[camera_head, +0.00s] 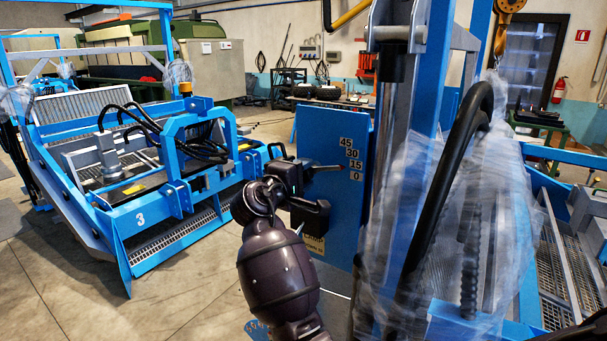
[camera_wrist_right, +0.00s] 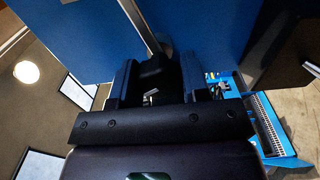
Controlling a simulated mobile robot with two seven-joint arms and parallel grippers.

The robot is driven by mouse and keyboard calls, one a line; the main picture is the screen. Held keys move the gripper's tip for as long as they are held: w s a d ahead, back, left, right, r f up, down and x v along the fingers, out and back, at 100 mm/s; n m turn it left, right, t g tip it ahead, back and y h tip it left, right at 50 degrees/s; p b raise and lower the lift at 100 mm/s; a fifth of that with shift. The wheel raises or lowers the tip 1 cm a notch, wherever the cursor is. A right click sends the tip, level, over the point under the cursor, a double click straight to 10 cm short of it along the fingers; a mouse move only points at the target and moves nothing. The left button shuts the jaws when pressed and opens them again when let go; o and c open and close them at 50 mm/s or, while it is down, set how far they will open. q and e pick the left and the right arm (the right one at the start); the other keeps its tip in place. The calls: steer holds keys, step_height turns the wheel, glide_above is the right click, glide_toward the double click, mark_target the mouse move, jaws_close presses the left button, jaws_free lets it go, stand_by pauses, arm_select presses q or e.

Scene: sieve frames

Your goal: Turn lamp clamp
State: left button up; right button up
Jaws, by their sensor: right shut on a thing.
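A blue panel (camera_head: 325,130) carries a scale of white labels (camera_head: 352,158) reading 45, 30, 15 and 0 from top to bottom. My right gripper (camera_head: 300,185) is at the pointer's left end. In the right wrist view the right gripper (camera_wrist_right: 160,85) is shut on a dark part, seemingly the lamp clamp (camera_wrist_right: 155,68), mostly hidden between the fingers. A dark block (camera_wrist_right: 283,45), perhaps the lamp, is beside it at the right. My left gripper is not in view.
A blue machine frame marked 3 (camera_head: 140,218) stands on the floor at left. A blue post and plastic-wrapped parts (camera_head: 450,220) with a thick black hose (camera_head: 440,180) stand close at the right of the panel. Open floor (camera_head: 190,285) shows at lower left.

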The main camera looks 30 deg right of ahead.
steer(key=shift+n, duration=0.7)
steer(key=o, duration=0.7)
steer(key=shift+c, duration=0.2)
